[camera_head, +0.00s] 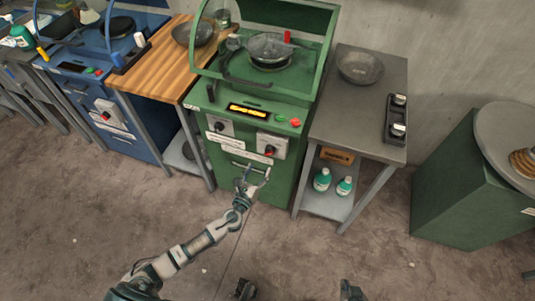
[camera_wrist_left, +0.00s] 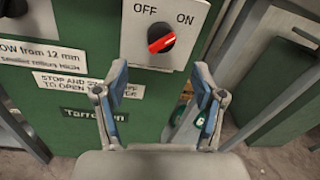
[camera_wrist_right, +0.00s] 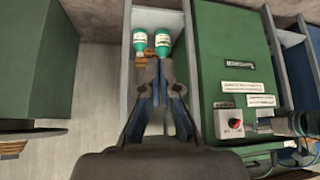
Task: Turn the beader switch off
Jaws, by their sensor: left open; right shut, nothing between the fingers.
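The switch (camera_head: 269,151) is a red and black knob on a pale plate on the green machine's front. In the left wrist view the knob (camera_wrist_left: 161,44) has OFF printed upper left and ON upper right; its red bar tilts up to the right, toward ON. My left gripper (camera_head: 257,177) is open and empty, just below the switch. In the left wrist view its fingertips (camera_wrist_left: 158,78) spread below the knob, apart from it. My right gripper (camera_wrist_right: 152,66) is shut and empty, in front of the side table's shelf; the switch (camera_wrist_right: 236,123) shows to its right.
The green machine (camera_head: 245,178) has a raised guard and a pan (camera_head: 270,48) on top. A grey side table (camera_head: 372,144) stands right of it, with a bowl (camera_head: 360,67), a black control box (camera_head: 396,119) and green-white bottles (camera_head: 322,179). A wooden table (camera_head: 157,70) stands left.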

